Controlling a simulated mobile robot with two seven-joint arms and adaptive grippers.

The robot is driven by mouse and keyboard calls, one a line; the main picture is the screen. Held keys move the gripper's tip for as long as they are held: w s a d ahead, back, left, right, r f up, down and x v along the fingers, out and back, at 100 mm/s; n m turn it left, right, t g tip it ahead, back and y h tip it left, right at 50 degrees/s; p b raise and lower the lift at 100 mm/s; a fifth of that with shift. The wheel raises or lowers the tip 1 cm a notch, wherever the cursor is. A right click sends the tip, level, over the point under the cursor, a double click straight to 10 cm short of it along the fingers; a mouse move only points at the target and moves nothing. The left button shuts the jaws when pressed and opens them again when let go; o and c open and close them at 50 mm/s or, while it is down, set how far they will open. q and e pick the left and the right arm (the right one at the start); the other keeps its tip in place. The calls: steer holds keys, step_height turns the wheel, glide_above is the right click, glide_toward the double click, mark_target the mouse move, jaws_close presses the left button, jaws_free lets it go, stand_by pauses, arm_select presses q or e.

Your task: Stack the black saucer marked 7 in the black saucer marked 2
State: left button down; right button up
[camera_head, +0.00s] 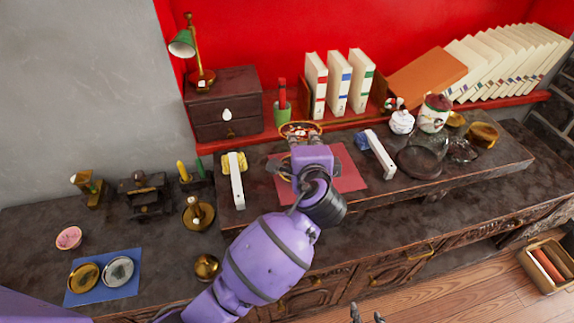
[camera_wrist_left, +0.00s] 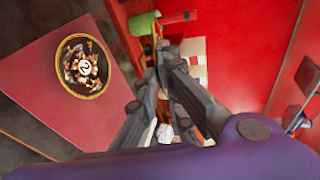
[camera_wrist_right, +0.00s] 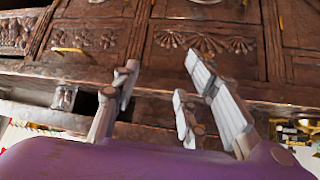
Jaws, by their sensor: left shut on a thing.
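The black saucer marked 2 (camera_wrist_left: 82,66) lies face up on the red mat in the left wrist view, with a gold rim and a colourful pattern. In the head view my left arm hides it. My left gripper (camera_head: 305,140) is shut on a dark, patterned, gold-rimmed saucer (camera_head: 300,129), taken as the black saucer marked 7; its number is not readable. It is held above the back of the raised shelf, apart from saucer 2. My right gripper (camera_wrist_right: 160,72) is open and empty, low in front of the cabinet.
Behind stand a green cup (camera_head: 282,113) and upright books (camera_head: 338,82). A white sugar bowl (camera_head: 401,122) and glassware are at right. A blue mat (camera_head: 105,292) with two dishes lies front left.

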arm_select(q)
steer(key=shift+g, duration=0.4)
steer(key=f+b, duration=0.1)
steer(key=f, duration=0.2)
steer(key=f+b, duration=0.1)
steer(key=f, duration=0.1)
steer(key=f+b, duration=0.1)
steer(key=f, duration=0.2)
steer(key=shift+s+a+f, duration=0.3)
steer(key=shift+f+b, duration=0.3)
steer(key=shift+b, duration=0.1)
steer(key=shift+f, duration=0.35)
steer(key=shift+w+f, duration=0.15)
steer(key=shift+f, duration=0.25)
steer(key=c, duration=2)
jaws_free()
steer(key=shift+c, duration=0.2)
arm_select(e)
steer(key=shift+g, duration=0.3)
steer(key=s+f, duration=0.1)
steer(key=d+f, duration=0.1)
steer(key=f, duration=0.1)
steer(key=s+f, duration=0.1)
steer(key=shift+s+d+f, duration=0.15)
steer(key=shift+s+d, duration=0.15)
steer(key=shift+d, duration=0.05)
